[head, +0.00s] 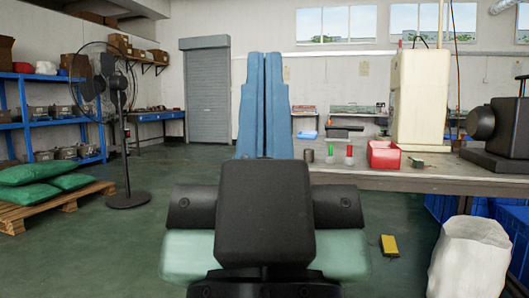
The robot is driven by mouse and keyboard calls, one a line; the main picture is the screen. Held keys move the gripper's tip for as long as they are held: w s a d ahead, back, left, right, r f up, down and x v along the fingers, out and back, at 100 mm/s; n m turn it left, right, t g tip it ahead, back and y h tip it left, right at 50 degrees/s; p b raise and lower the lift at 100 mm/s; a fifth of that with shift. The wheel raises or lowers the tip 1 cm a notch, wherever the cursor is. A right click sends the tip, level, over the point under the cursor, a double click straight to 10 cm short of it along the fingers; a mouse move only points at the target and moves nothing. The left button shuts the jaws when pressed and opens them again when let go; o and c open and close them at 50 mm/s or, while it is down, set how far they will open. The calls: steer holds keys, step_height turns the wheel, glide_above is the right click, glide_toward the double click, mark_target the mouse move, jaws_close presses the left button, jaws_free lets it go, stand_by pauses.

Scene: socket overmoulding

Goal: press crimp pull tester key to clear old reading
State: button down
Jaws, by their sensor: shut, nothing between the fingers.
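My gripper (264,57) points away from me in the middle of the head view. Its two long blue fingers lie together, shut and empty. The fingers show in front of the room, left of the grey workbench (420,179). I cannot make out for sure which thing is the crimp pull tester. A black machine with a round drum-like part (496,128) stands at the bench's right end. A tall cream machine (420,98) stands left of it. No key or reading can be made out on either. My gripper appears apart from both.
On the bench are a red bin (384,155), a dark cylinder (309,156) and small green-topped and red-topped items. A yellow object (389,245) lies on the floor near a white sack-like container (470,258). A fan (127,130) and pallet (52,206) stand left. Floor between is clear.

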step_height(320, 180, up, 53)
steer(key=p, duration=5.2)
steer(key=shift+p, duration=0.4)
steer(key=shift+f, duration=0.1)
